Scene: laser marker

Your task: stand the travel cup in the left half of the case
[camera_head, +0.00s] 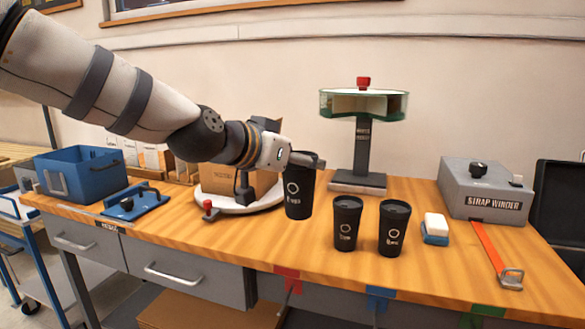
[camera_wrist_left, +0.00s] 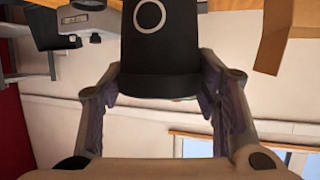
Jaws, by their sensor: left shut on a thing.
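My left gripper (camera_head: 300,160) is shut on a black travel cup (camera_head: 299,197) with a white ring mark, near its top. The cup is upright in the head view and looks raised off the table. In the left wrist view the cup (camera_wrist_left: 160,45) sits between the two fingers (camera_wrist_left: 163,95). Two similar black cups, one (camera_head: 346,224) beside the other (camera_head: 393,228), stand on the table to the right. A dark open case (camera_head: 560,200) is cut off at the right edge; its inside halves are hidden. My right gripper is not in view.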

